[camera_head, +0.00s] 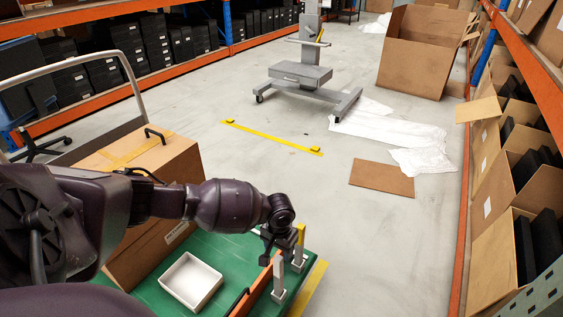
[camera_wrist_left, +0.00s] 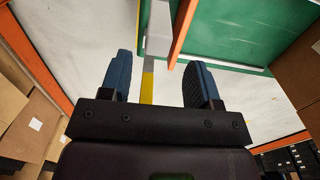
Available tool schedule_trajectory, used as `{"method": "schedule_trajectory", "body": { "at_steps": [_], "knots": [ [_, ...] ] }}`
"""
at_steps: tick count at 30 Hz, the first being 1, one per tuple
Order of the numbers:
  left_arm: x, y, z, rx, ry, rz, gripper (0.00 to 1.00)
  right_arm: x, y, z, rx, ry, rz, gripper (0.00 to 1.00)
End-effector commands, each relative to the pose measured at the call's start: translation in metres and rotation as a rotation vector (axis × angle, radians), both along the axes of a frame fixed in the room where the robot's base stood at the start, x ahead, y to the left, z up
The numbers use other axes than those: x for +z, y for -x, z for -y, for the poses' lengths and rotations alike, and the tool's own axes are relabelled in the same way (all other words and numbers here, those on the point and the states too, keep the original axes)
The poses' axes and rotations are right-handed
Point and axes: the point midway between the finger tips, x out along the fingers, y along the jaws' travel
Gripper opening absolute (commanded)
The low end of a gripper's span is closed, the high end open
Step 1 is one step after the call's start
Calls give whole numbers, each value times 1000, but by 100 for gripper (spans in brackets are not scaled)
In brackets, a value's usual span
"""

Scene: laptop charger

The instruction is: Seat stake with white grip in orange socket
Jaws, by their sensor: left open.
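My left gripper (camera_head: 273,243) is above the right edge of the green surface (camera_head: 235,257). The wrist view shows its two fingers (camera_wrist_left: 158,82) apart, with a grey and yellow upright shape (camera_wrist_left: 148,82) seen in the gap; I see no grip on it. In the head view a pale upright stake (camera_head: 278,272) stands in a grey base, just below the gripper. A second upright with a yellow top (camera_head: 300,238) stands in another grey base to its right. I cannot tell which holder is the orange socket. My right gripper is not in view.
A white tray (camera_head: 191,282) lies on the green surface, with a cardboard box (camera_head: 165,185) behind it. An orange edge bar (camera_head: 258,288) runs beside the stakes. Open floor lies beyond, with a grey wheeled stand (camera_head: 302,74) and a flat cardboard sheet (camera_head: 381,178).

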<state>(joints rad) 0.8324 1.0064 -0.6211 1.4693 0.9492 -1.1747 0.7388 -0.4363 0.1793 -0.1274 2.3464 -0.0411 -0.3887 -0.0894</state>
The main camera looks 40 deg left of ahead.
Motion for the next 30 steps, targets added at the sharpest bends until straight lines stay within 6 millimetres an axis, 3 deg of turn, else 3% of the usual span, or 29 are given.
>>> {"method": "schedule_trajectory", "body": {
  "at_steps": [13, 24, 25, 30],
  "knots": [
    [-52, 14, 7, 0, 1, -7, 56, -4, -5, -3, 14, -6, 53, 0],
    [-56, 10, 7, 0, -1, 3, 56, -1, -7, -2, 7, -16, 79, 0],
    [-56, 10, 7, 0, -1, 3, 55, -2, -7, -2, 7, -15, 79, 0],
    [-56, 10, 7, 0, 0, 3, 29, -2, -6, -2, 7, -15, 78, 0]
  ]
}}
